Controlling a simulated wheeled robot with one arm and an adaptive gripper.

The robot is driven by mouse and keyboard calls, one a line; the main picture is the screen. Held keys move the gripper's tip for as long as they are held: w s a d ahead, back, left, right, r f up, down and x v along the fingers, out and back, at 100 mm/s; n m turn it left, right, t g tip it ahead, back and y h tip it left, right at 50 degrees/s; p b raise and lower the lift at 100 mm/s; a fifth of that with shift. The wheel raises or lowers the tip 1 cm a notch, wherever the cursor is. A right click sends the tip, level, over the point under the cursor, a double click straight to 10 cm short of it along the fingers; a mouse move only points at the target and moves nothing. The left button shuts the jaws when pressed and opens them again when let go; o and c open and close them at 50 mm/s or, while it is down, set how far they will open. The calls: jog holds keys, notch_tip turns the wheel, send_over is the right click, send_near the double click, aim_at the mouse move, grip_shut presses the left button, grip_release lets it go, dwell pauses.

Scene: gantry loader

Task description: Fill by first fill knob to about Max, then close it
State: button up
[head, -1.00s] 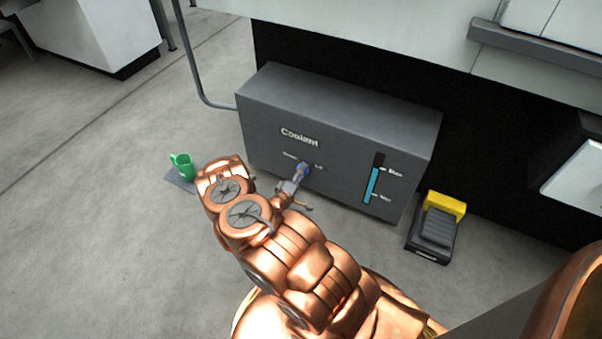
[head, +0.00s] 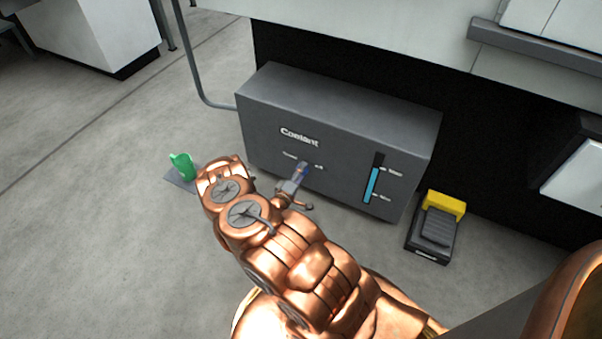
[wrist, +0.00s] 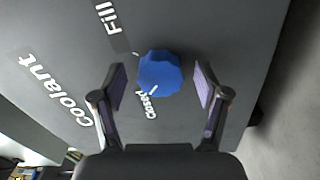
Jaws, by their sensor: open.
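The blue fill knob (wrist: 160,73) sits on the grey Coolant box (head: 270,98). Its white mark points toward the "Closed" label in the wrist view; the "Fill" label is on the other side. My gripper (wrist: 160,68) is open, with one finger on each side of the knob and visible gaps between. In the head view my gripper (head: 296,183) is in front of the knob and partly hides it. The level gauge (head: 374,180) on the box front shows blue liquid up to about the upper Max tick.
A green mug (head: 182,166) stands on a dark mat left of the box. A black and yellow pedal (head: 437,230) lies on the floor to the right. A grey pipe (head: 193,75) runs down to the box's left side. Floor in front is open.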

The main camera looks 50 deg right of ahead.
jog(key=v, duration=1.2)
dwell(0.4)
